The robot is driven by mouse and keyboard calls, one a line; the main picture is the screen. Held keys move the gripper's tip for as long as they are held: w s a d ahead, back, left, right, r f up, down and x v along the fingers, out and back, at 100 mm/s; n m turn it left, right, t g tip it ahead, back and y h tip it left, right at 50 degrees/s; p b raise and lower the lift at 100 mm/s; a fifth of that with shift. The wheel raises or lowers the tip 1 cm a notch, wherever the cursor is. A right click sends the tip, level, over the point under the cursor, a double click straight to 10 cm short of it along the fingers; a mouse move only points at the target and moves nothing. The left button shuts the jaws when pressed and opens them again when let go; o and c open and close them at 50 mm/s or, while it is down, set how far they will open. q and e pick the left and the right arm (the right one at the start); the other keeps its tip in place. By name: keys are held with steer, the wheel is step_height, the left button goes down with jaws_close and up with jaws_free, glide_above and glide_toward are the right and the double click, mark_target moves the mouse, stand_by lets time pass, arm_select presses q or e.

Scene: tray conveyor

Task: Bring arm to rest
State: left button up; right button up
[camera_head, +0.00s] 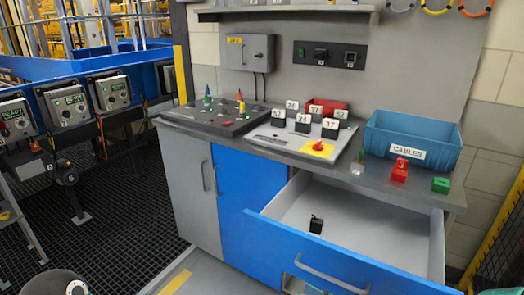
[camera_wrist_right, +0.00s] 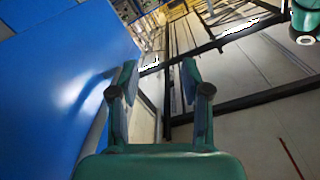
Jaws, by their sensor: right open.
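My right gripper (camera_wrist_right: 159,66) shows in the right wrist view. Its two green fingers stand apart, with nothing between them. A blue panel fills the left side of that view, beside the left finger, and it looks apart from the finger. A teal, rounded part shows at the top right of the wrist view; I cannot tell which part it is.
The workbench (camera_head: 262,143) has an open blue-fronted drawer (camera_head: 340,262) jutting forward, with a black item (camera_head: 316,225) inside. On top are a blue bin (camera_head: 412,138), a red block (camera_head: 399,170), a green block (camera_head: 441,185) and numbered tags. Dark grated floor (camera_head: 125,225) is clear at left.

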steer(key=s+a+f+m+g+h+b, duration=0.1)
steer(key=s+f+m+h+b, duration=0.2)
steer(key=f, duration=1)
steer(key=s+a+f+m+g+h+b, duration=0.2)
steer(key=f+m+h+b, duration=0.15)
steer(key=f, duration=0.95)
arm_select(q)
step_height(320, 180, down, 8)
arm_select(e)
steer(key=s+d+f+m+g+h, duration=0.1)
steer(key=s+d+f+g+h, duration=0.2)
steer(key=s, duration=0.4)
steer(key=s+d+f+m+g+h, duration=0.1)
steer(key=s+f+g, duration=0.2)
steer(key=s+f, duration=0.35)
arm_select(q)
step_height(320, 180, up, 20)
steer(key=p, duration=2)
steer(key=shift+f, duration=0.25)
arm_select(e)
step_height(320, 180, up, 20)
steer(key=shift+d, duration=0.15)
steer(key=shift+n, duration=0.25)
